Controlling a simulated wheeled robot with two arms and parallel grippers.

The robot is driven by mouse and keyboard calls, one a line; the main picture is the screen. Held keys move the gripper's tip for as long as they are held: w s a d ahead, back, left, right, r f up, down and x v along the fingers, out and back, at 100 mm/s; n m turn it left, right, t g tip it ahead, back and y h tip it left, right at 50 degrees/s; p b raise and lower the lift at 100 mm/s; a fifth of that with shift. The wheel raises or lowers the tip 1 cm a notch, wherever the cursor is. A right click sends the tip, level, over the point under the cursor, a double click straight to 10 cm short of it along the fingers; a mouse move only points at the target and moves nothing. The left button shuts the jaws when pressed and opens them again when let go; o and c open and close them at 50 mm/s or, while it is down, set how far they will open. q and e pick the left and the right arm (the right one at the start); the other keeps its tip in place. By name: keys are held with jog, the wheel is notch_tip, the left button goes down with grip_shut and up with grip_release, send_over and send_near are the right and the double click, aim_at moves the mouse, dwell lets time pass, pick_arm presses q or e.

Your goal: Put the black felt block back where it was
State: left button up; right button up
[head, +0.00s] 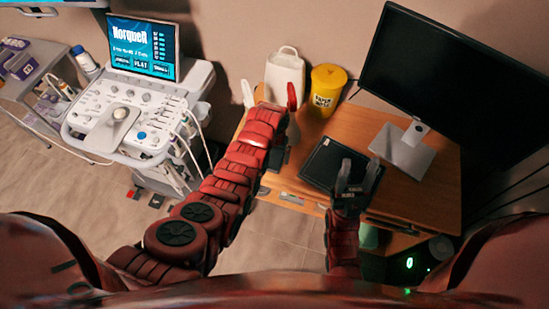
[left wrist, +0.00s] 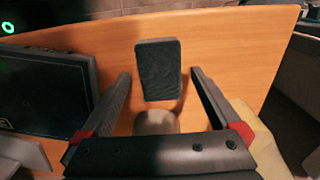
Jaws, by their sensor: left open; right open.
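The black felt block (left wrist: 158,68) shows in the left wrist view as a dark upright-looking rectangle on the wooden desk. It lies between the lines of my left gripper's fingers (left wrist: 161,80), with a gap on both sides. In the head view my left gripper (head: 269,92) is open over the desk's left part, and I cannot make out the block there. My right gripper (head: 358,168) is open over a flat black device (head: 322,162) on the desk. Nothing shows held in either gripper.
A white container (head: 285,72) and a yellow bin (head: 325,92) stand at the back of the wooden desk (head: 437,190). A large black monitor (head: 455,65) stands at the right. An ultrasound machine (head: 120,115) is at the left. A small grey object (left wrist: 156,122) shows near the block.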

aim_at(275, 159)
pick_arm(q)
notch_tip(275, 159, up, 7)
jog(key=shift+f+b, duration=0.1)
jog(key=shift+b, duration=1.15)
jog(key=shift+s+r+p, duration=0.1)
jog(key=shift+r+p, duration=0.5)
jog(key=shift+r, duration=1.05)
